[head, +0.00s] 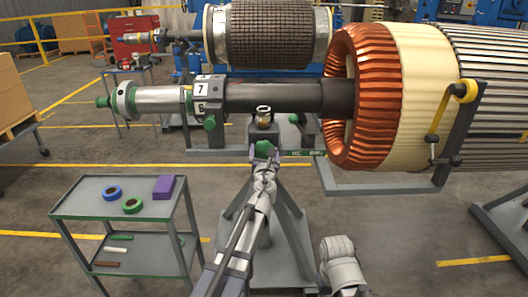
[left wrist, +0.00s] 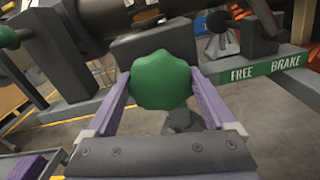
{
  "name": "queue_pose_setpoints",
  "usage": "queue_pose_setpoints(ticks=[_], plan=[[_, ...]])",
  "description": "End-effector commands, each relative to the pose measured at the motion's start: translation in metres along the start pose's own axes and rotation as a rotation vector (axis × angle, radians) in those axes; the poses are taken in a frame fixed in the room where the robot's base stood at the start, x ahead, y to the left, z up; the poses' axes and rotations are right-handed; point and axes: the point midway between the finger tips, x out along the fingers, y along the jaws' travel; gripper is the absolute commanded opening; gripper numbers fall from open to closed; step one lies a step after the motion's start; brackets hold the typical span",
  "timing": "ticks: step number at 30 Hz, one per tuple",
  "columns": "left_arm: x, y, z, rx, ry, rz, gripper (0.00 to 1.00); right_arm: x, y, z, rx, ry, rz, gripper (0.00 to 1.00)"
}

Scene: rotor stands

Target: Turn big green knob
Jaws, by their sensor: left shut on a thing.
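The big green knob (head: 263,148) is lobed and faces me on the stand under the dark shaft. In the left wrist view the knob (left wrist: 161,80) fills the space between the two purple fingers of my left gripper (left wrist: 160,88). The fingers are closed on its left and right sides. In the head view my left gripper (head: 264,162) reaches up to the knob from below, and its fingers are too small to make out.
A green FREE / BRAKE label (left wrist: 268,68) lies right of the knob. A smaller green knob (head: 210,123) sits up left by the number blocks. The copper-wound rotor (head: 370,95) hangs at right. A grey cart (head: 95,208) with tape rolls and a purple box stands at left.

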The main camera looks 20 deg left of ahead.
Motion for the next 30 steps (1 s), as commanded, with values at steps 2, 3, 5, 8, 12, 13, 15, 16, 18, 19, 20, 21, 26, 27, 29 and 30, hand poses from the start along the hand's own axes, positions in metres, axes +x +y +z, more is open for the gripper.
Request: queue_pose_setpoints(ticks=[2, 3, 5, 8, 12, 13, 15, 16, 18, 19, 20, 21, 26, 27, 29, 30], plan=[[-0.0002, 0.0001, -0.0001, -0.020, 0.000, 0.000, 0.33, 0.0000, 0.0000, 0.0000, 0.000, 0.000, 0.000, 0.50], [-0.0002, 0.0002, -0.0001, -0.036, 0.000, 0.000, 0.33, 0.0000, 0.0000, 0.0000, 0.000, 0.000, 0.000, 0.50], [-0.0002, 0.0003, -0.0001, -0.066, 0.000, 0.000, 0.33, 0.0000, 0.0000, 0.0000, 0.000, 0.000, 0.000, 0.50], [-0.0002, 0.0005, -0.0001, -0.132, 0.000, 0.000, 0.33, 0.0000, 0.0000, 0.0000, 0.000, 0.000, 0.000, 0.50], [-0.0002, 0.0009, -0.0002, -0.253, 0.000, 0.000, 0.33, 0.0001, 0.0000, 0.0000, 0.000, 0.000, 0.000, 0.50], [-0.0003, 0.0010, -0.0003, -0.282, 0.000, 0.000, 0.33, 0.0001, 0.0000, 0.0000, 0.000, 0.000, 0.000, 0.50], [-0.0003, 0.0012, -0.0004, -0.349, 0.000, 0.000, 0.33, 0.0001, 0.0000, 0.0000, 0.000, 0.000, 0.000, 0.50], [-0.0003, 0.0013, -0.0004, -0.378, 0.000, 0.000, 0.33, 0.0001, 0.0000, 0.0000, 0.000, 0.000, 0.000, 0.50], [-0.0003, 0.0015, -0.0005, -0.444, 0.000, 0.000, 0.33, 0.0002, 0.0000, 0.0000, 0.000, 0.000, 0.000, 0.50], [-0.0003, 0.0016, -0.0005, -0.473, 0.000, 0.000, 0.33, 0.0002, 0.0000, 0.0000, 0.000, 0.000, 0.000, 0.50], [-0.0003, 0.0017, -0.0006, -0.501, 0.000, 0.000, 0.33, 0.0003, 0.0000, 0.0000, 0.000, 0.000, 0.000, 0.50], [-0.0003, 0.0018, -0.0007, -0.539, 0.000, 0.000, 0.33, 0.0003, 0.0000, 0.0000, 0.000, 0.000, 0.000, 0.50], [-0.0003, 0.0022, -0.0010, -0.691, 0.000, 0.000, 0.33, 0.0005, 0.0000, 0.0000, 0.000, 0.000, 0.000, 0.50], [-0.0003, 0.0022, -0.0010, -0.729, 0.000, 0.000, 0.33, 0.0006, -0.0001, 0.0000, 0.000, 0.000, 0.000, 0.50], [-0.0003, 0.0024, -0.0012, -0.786, 0.000, 0.000, 0.33, 0.0007, -0.0001, 0.0000, 0.000, 0.000, 0.000, 0.50], [-0.0004, 0.0025, -0.0013, -0.824, 0.000, 0.000, 0.33, 0.0008, -0.0001, 0.0000, 0.000, 0.000, 0.000, 0.50]])
